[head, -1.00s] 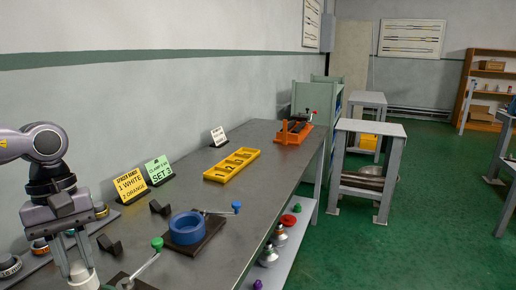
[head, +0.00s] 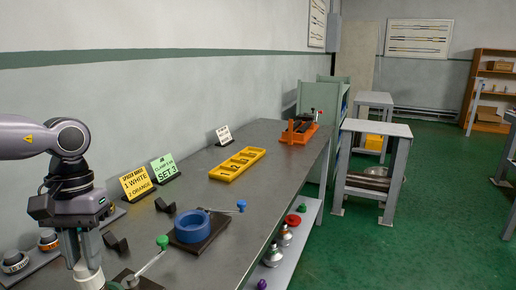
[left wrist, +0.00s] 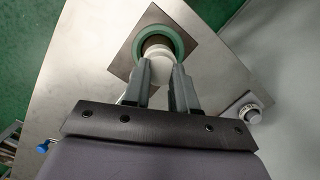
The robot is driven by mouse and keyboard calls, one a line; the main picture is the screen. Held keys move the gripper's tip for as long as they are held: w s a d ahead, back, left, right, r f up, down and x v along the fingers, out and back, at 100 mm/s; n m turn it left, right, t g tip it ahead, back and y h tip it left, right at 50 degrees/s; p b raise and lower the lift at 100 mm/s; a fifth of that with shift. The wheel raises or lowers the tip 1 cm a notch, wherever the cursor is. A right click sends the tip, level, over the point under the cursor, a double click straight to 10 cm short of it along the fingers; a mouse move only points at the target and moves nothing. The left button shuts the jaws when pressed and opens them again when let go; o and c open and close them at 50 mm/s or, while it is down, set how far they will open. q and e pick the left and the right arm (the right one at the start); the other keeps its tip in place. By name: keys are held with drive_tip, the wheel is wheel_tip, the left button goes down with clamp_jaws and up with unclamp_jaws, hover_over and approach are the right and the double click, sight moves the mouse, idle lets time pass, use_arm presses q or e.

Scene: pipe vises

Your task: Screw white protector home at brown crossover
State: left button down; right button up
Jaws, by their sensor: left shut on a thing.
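My left gripper (head: 86,268) is at the lower left of the head view, pointing down, shut on the white protector (head: 90,281). In the left wrist view, its fingers (left wrist: 162,85) close on the white protector (left wrist: 158,66). The protector is at the mouth of a green ring-shaped vise (left wrist: 177,38) on a square dark plate (left wrist: 124,68). A brown end, apparently the crossover (left wrist: 156,40), shows inside the ring. I cannot tell how deep the protector sits on it. The green-knobbed handle (head: 162,242) shows beside the gripper in the head view. My right gripper is not in view.
A blue vise (head: 193,227) stands farther along the bench, with black V-blocks (head: 116,243) beside it. Sign cards (head: 136,184), a yellow tray (head: 237,164) and an orange vise (head: 299,132) are beyond. Small round parts (head: 48,239) sit on a rack at the left.

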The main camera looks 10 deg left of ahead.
use_arm(q)
drive_tip(key=c, duration=1)
unclamp_jaws()
drive_tip(key=shift+r, duration=0.1)
drive_tip(key=shift+s+p+v, duration=0.2)
drive_tip(key=shift+p+v, duration=0.6)
drive_tip(key=shift+v, duration=0.25)
